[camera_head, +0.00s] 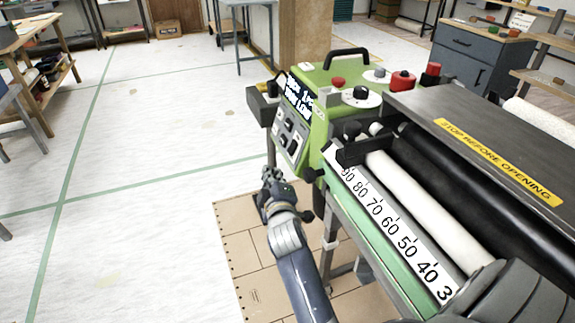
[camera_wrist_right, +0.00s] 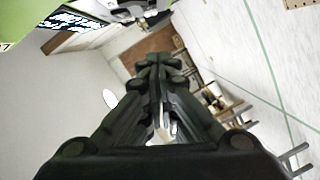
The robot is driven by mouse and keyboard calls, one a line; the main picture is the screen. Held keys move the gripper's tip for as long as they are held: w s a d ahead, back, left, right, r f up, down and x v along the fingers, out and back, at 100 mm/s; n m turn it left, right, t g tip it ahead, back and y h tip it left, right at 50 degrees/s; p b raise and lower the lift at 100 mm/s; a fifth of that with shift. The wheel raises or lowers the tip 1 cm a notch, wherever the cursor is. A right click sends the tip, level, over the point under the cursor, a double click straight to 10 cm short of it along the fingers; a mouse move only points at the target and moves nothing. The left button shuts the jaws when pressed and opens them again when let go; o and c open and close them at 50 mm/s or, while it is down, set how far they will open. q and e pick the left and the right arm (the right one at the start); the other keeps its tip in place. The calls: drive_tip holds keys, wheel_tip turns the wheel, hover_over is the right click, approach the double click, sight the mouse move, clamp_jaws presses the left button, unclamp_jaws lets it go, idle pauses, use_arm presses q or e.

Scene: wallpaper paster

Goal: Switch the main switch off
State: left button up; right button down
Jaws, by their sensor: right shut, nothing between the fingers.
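The green control box (camera_head: 318,95) of the wallpaper paster stands near the middle of the head view. Its side face carries a dark sign with white lettering (camera_head: 301,96) and a grey panel (camera_head: 290,136) with dark switches. Which one is the main switch, and its position, I cannot tell. My right gripper (camera_head: 270,182) is shut and empty, a little below and left of the panel, apart from it. In the right wrist view its fingers (camera_wrist_right: 158,68) are together, with the lettered sign (camera_wrist_right: 76,20) at the upper left. My left gripper is not in view.
Red knobs (camera_head: 403,79) and a white dial (camera_head: 361,96) sit on top of the box. The paster's rollers (camera_head: 425,207), number scale (camera_head: 390,227) and grey cover (camera_head: 470,115) fill the right side. A brown mat (camera_head: 242,250) lies below. The floor at left is open.

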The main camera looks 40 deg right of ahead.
sight(292, 148)
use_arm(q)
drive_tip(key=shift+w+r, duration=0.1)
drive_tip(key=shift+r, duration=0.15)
use_arm(e)
drive_tip(key=shift+s+d+r, duration=0.15)
drive_tip(key=shift+d+r, duration=0.25)
drive_tip(key=shift+r, duration=0.4)
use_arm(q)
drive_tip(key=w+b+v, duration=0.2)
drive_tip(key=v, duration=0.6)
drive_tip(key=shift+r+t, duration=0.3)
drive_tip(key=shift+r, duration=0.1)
use_arm(e)
drive_tip(key=w+d+f, duration=0.3)
drive_tip(key=w+d, duration=0.4)
drive_tip(key=w, duration=0.1)
drive_tip(key=shift+d, duration=0.4)
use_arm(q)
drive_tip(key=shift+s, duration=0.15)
